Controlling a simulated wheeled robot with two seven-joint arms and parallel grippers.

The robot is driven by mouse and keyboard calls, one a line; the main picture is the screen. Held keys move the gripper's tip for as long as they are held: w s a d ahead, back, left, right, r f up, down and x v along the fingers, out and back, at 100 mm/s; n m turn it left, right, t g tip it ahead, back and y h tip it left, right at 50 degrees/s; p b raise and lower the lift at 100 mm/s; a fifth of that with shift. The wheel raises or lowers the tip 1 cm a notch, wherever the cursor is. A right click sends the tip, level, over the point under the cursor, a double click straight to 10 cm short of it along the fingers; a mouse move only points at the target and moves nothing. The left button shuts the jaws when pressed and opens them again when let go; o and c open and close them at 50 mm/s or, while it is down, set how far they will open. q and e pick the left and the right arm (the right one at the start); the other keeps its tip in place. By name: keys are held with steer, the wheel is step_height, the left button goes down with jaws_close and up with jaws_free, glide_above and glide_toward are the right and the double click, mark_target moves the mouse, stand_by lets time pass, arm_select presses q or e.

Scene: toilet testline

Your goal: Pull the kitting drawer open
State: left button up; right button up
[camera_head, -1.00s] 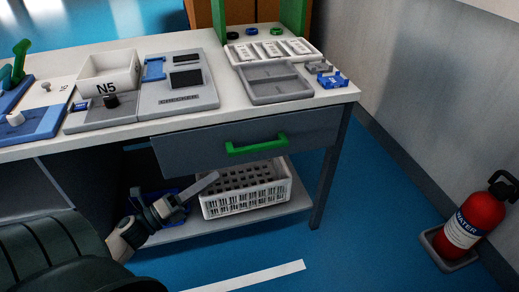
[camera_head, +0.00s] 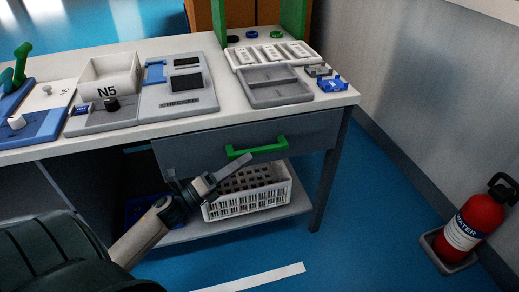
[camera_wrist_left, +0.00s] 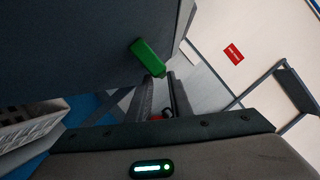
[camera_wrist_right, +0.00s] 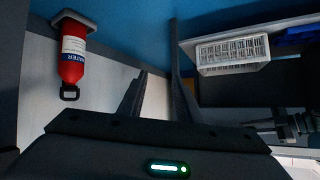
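The kitting drawer (camera_head: 205,148) is a grey front under the worktop and sits flush with the table. It has a green bar handle (camera_head: 257,149). My left gripper (camera_head: 243,161) is just below the handle, apart from it. In the left wrist view the handle (camera_wrist_left: 148,57) shows just beyond the fingertips, and the left gripper (camera_wrist_left: 163,80) is open with nothing between its fingers. My right gripper (camera_wrist_right: 157,75) is open and empty in the right wrist view, and is not seen in the head view.
A white crate (camera_head: 248,204) stands on the lower shelf (camera_head: 290,212) behind my left gripper. The worktop (camera_head: 225,110) holds trays, a bin (camera_head: 108,72) and a grey device. A red extinguisher (camera_head: 474,222) stands on the floor at the right. The floor before the drawer is clear.

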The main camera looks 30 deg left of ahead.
mark_target(259, 150)
arm_select(q)
steer(key=x, duration=0.6)
steer(key=shift+w+d+r, duration=0.1)
steer(key=shift+w, duration=0.2)
jaws_close()
